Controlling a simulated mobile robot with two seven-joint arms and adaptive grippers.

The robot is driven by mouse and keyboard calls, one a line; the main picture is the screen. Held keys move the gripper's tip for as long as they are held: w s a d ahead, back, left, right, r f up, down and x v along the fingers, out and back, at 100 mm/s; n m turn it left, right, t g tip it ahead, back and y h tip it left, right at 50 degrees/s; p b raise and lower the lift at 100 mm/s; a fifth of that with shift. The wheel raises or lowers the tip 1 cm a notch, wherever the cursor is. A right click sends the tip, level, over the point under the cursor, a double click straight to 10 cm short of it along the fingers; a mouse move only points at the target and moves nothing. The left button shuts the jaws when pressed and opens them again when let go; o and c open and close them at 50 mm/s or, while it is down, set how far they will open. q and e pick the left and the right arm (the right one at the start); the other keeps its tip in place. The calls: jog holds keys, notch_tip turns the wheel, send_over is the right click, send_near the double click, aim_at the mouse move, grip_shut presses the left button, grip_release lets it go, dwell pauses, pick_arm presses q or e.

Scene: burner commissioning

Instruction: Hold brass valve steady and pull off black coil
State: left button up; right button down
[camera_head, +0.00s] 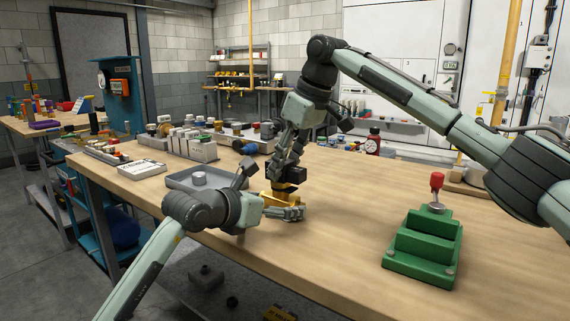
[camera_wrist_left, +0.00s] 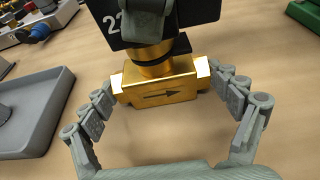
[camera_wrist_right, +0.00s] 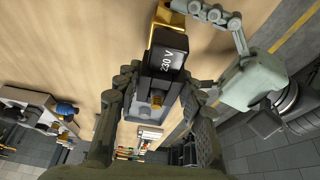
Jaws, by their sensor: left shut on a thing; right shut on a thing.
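The brass valve (camera_head: 279,199) is on the wooden bench near its front edge; it shows in the left wrist view (camera_wrist_left: 160,88) with an arrow on its body. My left gripper (camera_head: 284,212) is shut on the valve body, one finger at each end. The black coil (camera_head: 291,173) is above the valve, and a short brass stem shows between them in the left wrist view. My right gripper (camera_head: 288,166) is shut on the coil from above. The coil's "230 V" face (camera_wrist_right: 168,62) shows in the right wrist view. My fingers partly hide the coil.
A grey tray (camera_head: 178,184) holding a round grey part is left of the valve. Several fittings and a white block (camera_head: 197,149) stand farther back left. A green stepped fixture (camera_head: 408,268) with a red-topped part is at right. The bench between is clear.

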pick_arm(q)
jog(key=shift+f, duration=0.1)
pick_arm(e)
jog(key=shift+r, duration=3.5)
dwell(0.3)
pick_arm(q)
jog(key=o, duration=1.6)
jog(key=shift+c, duration=0.2)
pick_arm(e)
notch_tip(320, 180, up, 4)
jog(key=shift+f, duration=0.1)
